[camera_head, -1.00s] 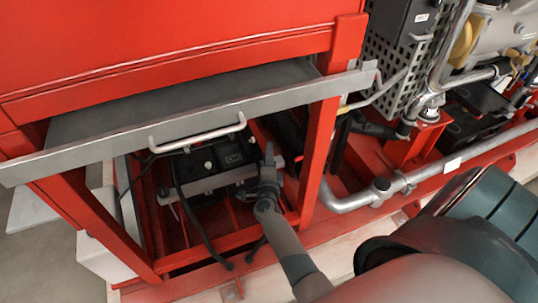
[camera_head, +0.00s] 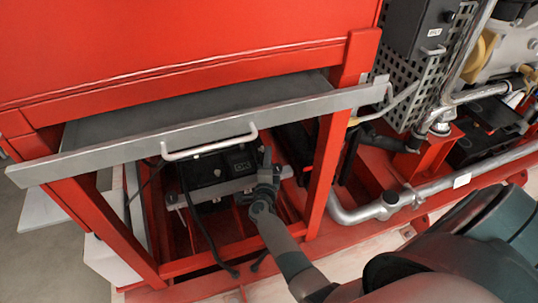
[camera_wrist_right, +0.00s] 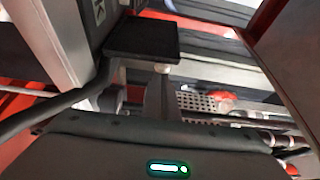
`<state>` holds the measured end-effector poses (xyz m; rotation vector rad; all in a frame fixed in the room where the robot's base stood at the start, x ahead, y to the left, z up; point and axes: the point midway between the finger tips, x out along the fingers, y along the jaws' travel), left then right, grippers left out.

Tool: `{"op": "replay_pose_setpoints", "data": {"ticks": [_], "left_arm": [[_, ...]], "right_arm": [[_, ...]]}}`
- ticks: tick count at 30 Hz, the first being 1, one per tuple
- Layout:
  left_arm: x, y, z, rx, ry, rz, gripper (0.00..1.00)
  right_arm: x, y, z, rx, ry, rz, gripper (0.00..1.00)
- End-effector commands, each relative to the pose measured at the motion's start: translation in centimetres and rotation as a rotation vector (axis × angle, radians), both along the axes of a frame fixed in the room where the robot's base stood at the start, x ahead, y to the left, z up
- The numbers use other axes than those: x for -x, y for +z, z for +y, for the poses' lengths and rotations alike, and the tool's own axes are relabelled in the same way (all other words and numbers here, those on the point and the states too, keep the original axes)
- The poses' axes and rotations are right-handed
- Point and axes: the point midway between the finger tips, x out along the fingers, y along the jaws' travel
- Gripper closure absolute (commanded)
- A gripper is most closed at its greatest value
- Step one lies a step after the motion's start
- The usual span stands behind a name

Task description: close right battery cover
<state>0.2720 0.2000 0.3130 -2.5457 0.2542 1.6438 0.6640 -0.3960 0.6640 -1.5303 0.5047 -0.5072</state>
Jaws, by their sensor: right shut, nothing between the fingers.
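The battery cover (camera_head: 110,160) is a grey metal panel with a pale bar handle (camera_head: 210,145). In the head view it juts out from the red frame above an open bay. A black battery unit (camera_head: 215,168) with cables sits in the bay below the handle. My right gripper (camera_head: 266,160) is shut and empty, pointing up in front of the bay, just below and right of the handle's right end, apparently apart from it. In the right wrist view its dark finger pad (camera_wrist_right: 140,38) is close to a grey surface at the left. My left gripper is not in view.
A red upright post (camera_head: 325,165) stands right of my gripper, and a lower red rail (camera_head: 215,257) crosses the bay's front. A silver pipe (camera_head: 390,203) runs along the right. A perforated metal guard (camera_head: 395,80) is at the upper right.

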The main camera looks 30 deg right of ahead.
Motion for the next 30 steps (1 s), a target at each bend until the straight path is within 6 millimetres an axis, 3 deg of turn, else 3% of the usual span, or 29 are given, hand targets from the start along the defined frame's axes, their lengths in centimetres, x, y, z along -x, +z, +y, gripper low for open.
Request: {"op": "replay_pose_setpoints", "data": {"ticks": [11,14,25,30], "left_arm": [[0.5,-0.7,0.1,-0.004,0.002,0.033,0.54],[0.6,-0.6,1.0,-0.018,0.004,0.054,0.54],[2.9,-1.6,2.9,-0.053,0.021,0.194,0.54],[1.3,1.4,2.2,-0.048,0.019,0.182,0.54]], "right_arm": [[-0.1,0.0,0.6,0.071,-0.001,0.017,1.0],[-0.3,0.1,1.1,0.12,0.0,0.029,1.0],[-0.9,0.0,3.7,0.409,0.0,0.098,1.0],[-1.2,-0.2,5.1,0.568,0.001,0.137,1.0]]}}
